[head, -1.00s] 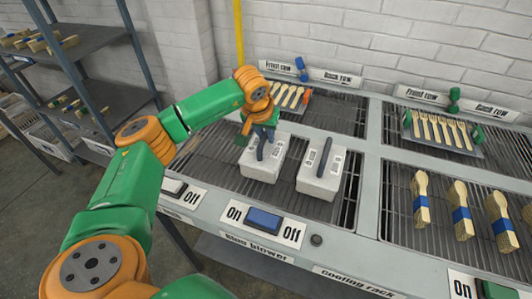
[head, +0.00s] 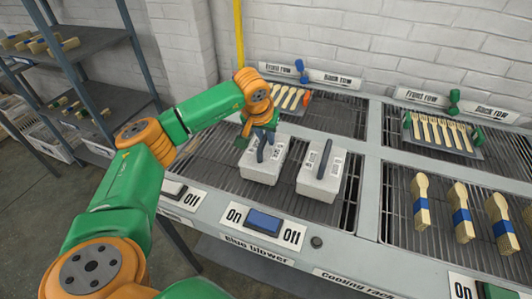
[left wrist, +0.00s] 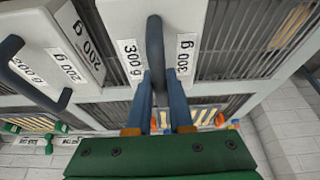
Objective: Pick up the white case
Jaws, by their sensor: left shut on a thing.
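Two white cases with dark handles on top sit side by side on the metal grate in the head view. My left gripper (head: 262,138) reaches down from above onto the left white case (head: 260,169). In the left wrist view my left gripper (left wrist: 160,92) is shut on that case's dark handle (left wrist: 155,45), with one blue finger on each side, and labels on this case (left wrist: 198,18) read 300 g. The other white case (head: 319,183) stands a short gap to the right; its labels read 200 g in the left wrist view (left wrist: 88,60). My right gripper is not in view.
An On/Off switch (head: 263,222) is on the front edge. A shelf rack (head: 85,95) stands at the left.

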